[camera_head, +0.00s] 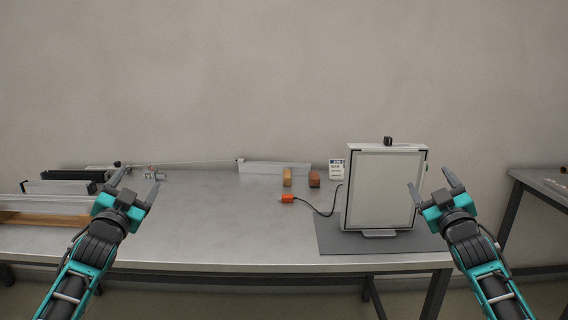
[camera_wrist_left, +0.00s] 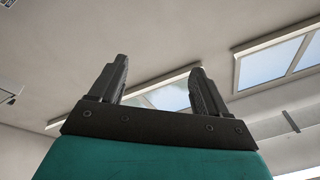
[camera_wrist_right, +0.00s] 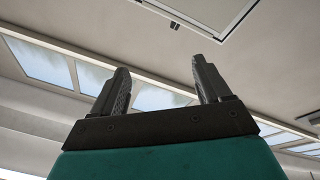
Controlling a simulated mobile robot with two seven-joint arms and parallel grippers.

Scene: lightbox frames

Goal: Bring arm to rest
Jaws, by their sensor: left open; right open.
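My left gripper (camera_head: 137,187) is raised over the left part of the table, open and empty. In the left wrist view its two fingers (camera_wrist_left: 160,85) stand apart with nothing between them. My right gripper (camera_head: 431,190) is raised in front of the right edge of the lightbox frame, open and empty. In the right wrist view its fingers (camera_wrist_right: 165,88) are also apart. The lightbox frame (camera_head: 382,190) stands upright with a pale panel and a small black clip (camera_head: 388,141) on its top edge. It rests on a dark grey mat (camera_head: 333,240).
The metal table (camera_head: 225,225) is clear in its middle. A yellow block (camera_head: 288,177), a brown block (camera_head: 314,179), an orange plug (camera_head: 288,198) with a black cable and a small white card (camera_head: 337,169) lie toward the back. Rails (camera_head: 50,204) lie at the left. Another table (camera_head: 545,186) stands at the right.

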